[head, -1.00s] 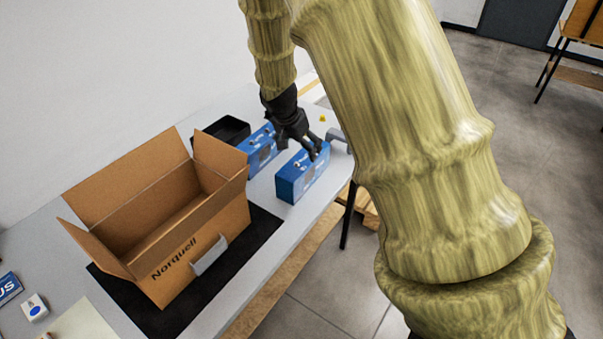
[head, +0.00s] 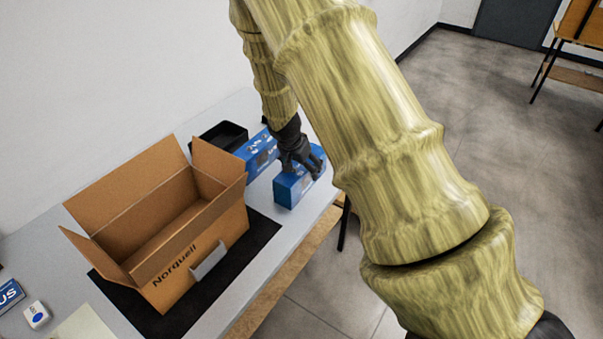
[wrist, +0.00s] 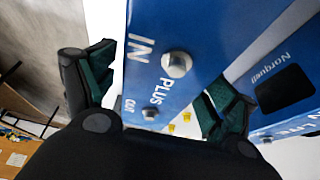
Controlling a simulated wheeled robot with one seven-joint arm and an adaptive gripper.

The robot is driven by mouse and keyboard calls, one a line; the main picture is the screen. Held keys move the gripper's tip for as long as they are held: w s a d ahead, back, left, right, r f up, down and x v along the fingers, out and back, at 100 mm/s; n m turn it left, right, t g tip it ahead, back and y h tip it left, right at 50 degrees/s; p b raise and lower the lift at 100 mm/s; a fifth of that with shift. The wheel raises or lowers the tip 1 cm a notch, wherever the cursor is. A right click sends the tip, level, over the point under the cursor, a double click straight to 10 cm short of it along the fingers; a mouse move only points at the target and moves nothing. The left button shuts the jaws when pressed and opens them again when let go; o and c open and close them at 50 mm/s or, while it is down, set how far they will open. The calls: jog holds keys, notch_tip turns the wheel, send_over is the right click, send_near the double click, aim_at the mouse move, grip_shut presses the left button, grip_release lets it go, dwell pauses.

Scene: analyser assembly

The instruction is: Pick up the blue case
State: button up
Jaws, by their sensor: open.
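A blue case (head: 290,189) stands on the grey table near its front edge, to the right of the carton. My gripper (head: 302,164) is over it from above and hides part of its top. In the wrist view the blue case (wrist: 185,35), with "IN", "PLUS" and "OUT" lettering and metal fittings, lies between the two spread fingers of my gripper (wrist: 155,95). The jaws are open; I cannot tell whether either finger touches the case. A second blue case (head: 258,155) stands just behind and left; its side reads "Norquell" in the wrist view (wrist: 275,75).
An open cardboard carton (head: 215,222) stands on a black mat (head: 262,232). A black tray (head: 232,133) lies behind the second case. A small white-and-blue item (head: 36,315) sits at the front left. The wall bounds the table's back.

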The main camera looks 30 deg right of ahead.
jog(key=shift+x, duration=1.3)
jog(key=shift+r, duration=0.1)
jog(key=c, duration=1.7)
